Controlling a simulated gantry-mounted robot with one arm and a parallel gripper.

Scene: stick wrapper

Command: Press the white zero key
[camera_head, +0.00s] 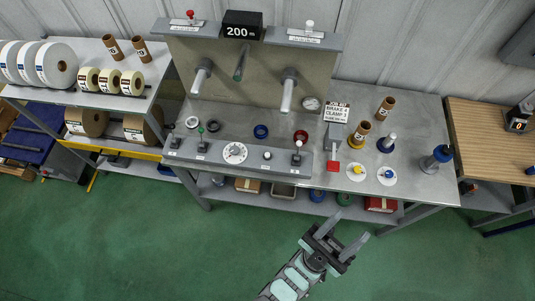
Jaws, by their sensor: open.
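A small white button (267,155) sits on the grey control strip (215,162) along the bench's front edge, between the white round dial (235,152) and a dark lever (297,155). It may be the white zero key; its label is too small to read. A black counter display (242,25) reading 200 stands on top of the machine. My gripper (351,228) is open and empty, over the green floor in front of the bench. It is to the right of and nearer than the button, well apart from it.
A green-topped lever (202,141) stands on the strip's left part. A red pad (333,167) lies at the bench front below a brake-and-clamp sign (336,113). Brown tubes, a blue-based tool (434,158) and two white discs occupy the right. Open floor lies around my arm.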

